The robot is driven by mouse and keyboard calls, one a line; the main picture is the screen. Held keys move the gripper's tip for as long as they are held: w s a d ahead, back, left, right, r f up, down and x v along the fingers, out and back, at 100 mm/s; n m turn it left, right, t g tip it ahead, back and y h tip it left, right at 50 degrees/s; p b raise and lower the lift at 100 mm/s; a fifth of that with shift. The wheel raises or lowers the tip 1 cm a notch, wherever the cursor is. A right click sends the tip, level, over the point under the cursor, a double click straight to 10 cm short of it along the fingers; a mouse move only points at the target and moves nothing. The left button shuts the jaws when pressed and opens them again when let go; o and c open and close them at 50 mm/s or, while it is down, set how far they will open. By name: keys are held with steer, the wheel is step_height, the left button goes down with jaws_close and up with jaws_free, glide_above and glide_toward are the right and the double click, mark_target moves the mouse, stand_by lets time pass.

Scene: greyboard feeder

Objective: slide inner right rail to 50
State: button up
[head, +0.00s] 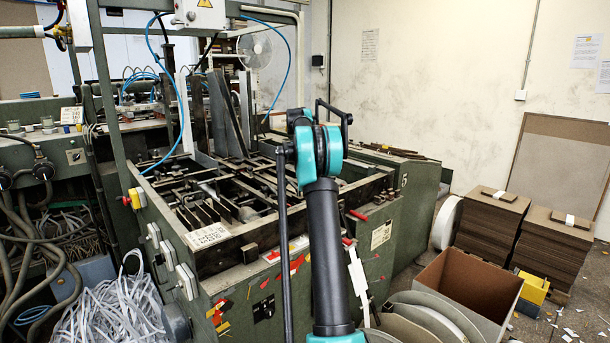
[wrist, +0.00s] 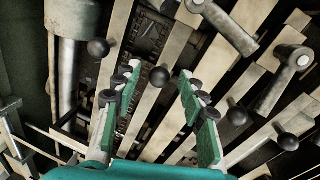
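My gripper (wrist: 158,78) is open in the wrist view, its two green-and-white fingers spread apart. A black ball knob (wrist: 159,75) shows between the fingertips, over a pale metal rail (wrist: 165,95). I cannot tell how far below the fingertips the knob lies, and no finger visibly touches it. Other knobs stand outside the fingers: one at the left (wrist: 98,47) and two at the right, nearer (wrist: 238,116) and farther (wrist: 288,141). I cannot tell for certain which is the inner right rail. No scale reading is legible. In the head view my arm hides my gripper.
The feeder bed (head: 215,262) holds several crossing bars and upright plates (head: 222,115). Round metal posts with clamp heads (wrist: 296,57) stand near the fingers on the right, and a thick cylinder (wrist: 73,20) at the left. An open cardboard box (head: 470,285) and greyboard stacks (head: 490,222) stand right.

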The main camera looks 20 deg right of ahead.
jaws_close()
steer(key=shift+a, duration=0.1)
steer(key=shift+s+a, duration=0.2)
steer(key=shift+a, duration=0.2)
steer(key=shift+o, duration=0.3)
jaws_free()
steer(key=shift+r, duration=0.1)
step_height(320, 180, up, 12)
steer(key=s+a, duration=0.1)
steer(key=a, duration=0.1)
steer(key=shift+f, duration=0.2)
